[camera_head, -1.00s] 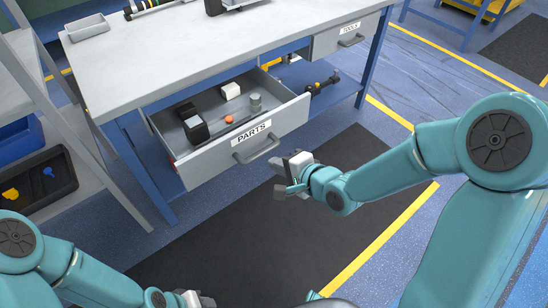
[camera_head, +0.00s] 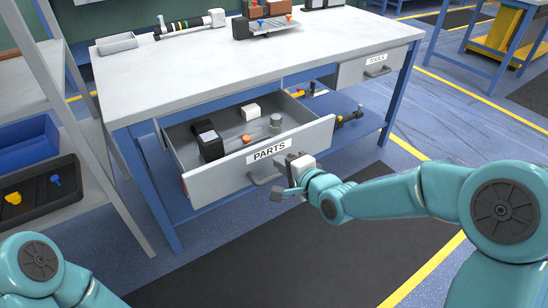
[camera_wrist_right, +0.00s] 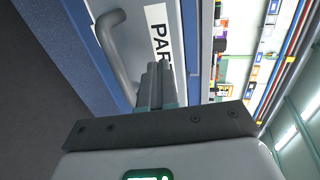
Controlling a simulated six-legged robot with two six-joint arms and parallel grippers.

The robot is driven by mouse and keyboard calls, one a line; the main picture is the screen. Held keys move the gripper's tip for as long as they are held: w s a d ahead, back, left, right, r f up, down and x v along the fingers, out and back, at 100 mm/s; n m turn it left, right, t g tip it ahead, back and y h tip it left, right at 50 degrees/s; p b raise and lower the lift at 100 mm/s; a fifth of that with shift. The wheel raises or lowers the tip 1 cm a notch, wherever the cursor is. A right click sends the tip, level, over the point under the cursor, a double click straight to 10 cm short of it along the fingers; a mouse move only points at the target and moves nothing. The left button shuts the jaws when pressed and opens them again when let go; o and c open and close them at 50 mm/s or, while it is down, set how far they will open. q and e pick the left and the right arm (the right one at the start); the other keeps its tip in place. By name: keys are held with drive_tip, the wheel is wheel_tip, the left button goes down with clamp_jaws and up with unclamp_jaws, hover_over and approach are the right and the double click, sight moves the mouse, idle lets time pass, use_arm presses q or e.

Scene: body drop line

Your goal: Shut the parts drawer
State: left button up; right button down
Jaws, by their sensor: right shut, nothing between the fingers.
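The parts drawer (camera_head: 215,178) is pulled open under the workbench, with a "PARTS" label and a grey bar handle (camera_head: 266,173) on its front. Inside lie a black-and-grey block, a white block, a grey cylinder and an orange piece. My right gripper (camera_head: 283,178) is at the drawer front, close to the right end of the handle; in the head view I cannot tell whether it touches. In the right wrist view its shut, empty fingers (camera_wrist_right: 155,85) point at the front beside the label, with the handle (camera_wrist_right: 115,50) to their left. My left gripper is out of view.
The workbench (camera_head: 230,75) carries a small grey tray (camera_head: 117,43) and other parts on top. A closed "TOOLS" drawer (camera_head: 378,66) is at the right. A shelf with a blue bin (camera_head: 25,140) and a black tray (camera_head: 40,188) stands left. The dark floor mat in front is clear.

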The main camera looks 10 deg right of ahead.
sight(267, 150)
drive_tip(key=w, duration=0.2)
drive_tip(key=w+a, duration=0.1)
drive_tip(key=w, duration=0.1)
drive_tip(key=shift+a, duration=0.2)
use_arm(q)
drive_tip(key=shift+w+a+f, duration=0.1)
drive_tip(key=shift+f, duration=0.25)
